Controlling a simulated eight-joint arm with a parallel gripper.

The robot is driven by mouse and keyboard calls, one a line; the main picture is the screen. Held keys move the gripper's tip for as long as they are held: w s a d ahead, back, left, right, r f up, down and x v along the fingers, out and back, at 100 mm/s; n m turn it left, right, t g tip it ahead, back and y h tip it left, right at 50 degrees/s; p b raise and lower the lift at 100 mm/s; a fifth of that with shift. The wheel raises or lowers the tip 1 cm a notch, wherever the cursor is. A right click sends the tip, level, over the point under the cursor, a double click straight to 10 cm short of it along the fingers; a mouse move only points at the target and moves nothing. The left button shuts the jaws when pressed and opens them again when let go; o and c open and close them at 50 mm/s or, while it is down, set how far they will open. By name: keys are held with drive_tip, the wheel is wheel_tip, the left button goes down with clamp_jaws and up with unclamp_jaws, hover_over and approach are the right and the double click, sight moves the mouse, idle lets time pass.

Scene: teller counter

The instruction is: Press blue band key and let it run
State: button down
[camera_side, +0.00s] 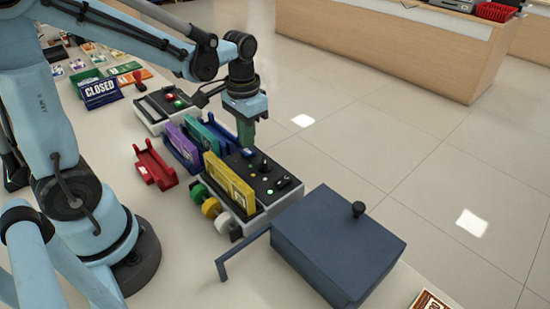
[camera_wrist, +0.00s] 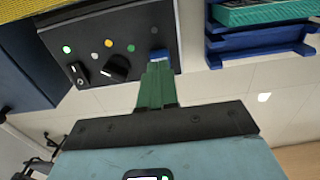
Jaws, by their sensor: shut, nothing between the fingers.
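The black key panel (camera_side: 262,178) lies on top of a machine on the counter. In the wrist view the panel (camera_wrist: 150,28) carries a row of small keys: a white key (camera_wrist: 97,56), a yellow key (camera_wrist: 108,43), a green key (camera_wrist: 131,48) and the blue key (camera_wrist: 159,55). My gripper (camera_wrist: 157,68) is shut and empty, with its green fingertips at the blue key and partly covering it. In the side view my gripper (camera_side: 246,146) points down at the panel's far end. I cannot tell whether the key is pressed in. A green lamp (camera_wrist: 67,49) is lit.
A black knob (camera_wrist: 114,68) and a switch (camera_wrist: 78,75) sit on the panel. A yellow holder (camera_side: 229,182) stands along the machine, with purple (camera_side: 180,148) and teal (camera_side: 200,133) holders beyond. A dark blue box (camera_side: 338,243) stands close in front. A red tray (camera_side: 155,165) lies left.

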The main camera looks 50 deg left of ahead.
sight(248, 151)
drive_tip(key=shift+f, duration=0.95)
idle(0.4)
wheel_tip(248, 151, up, 9)
idle(1.2)
drive_tip(key=shift+s+d+f+t, duration=0.15)
drive_tip(key=shift+s+d+t, duration=0.55)
drive_tip(key=shift+t, duration=0.5)
drive_tip(key=shift+s+d+f+t, duration=0.2)
drive_tip(key=shift+s+d+t, duration=0.25)
drive_tip(key=shift+s+t, duration=0.55)
drive_tip(key=shift+s+d+f+t, duration=0.15)
drive_tip(key=shift+s+d+t, duration=0.4)
drive_tip(key=shift+t, duration=0.85)
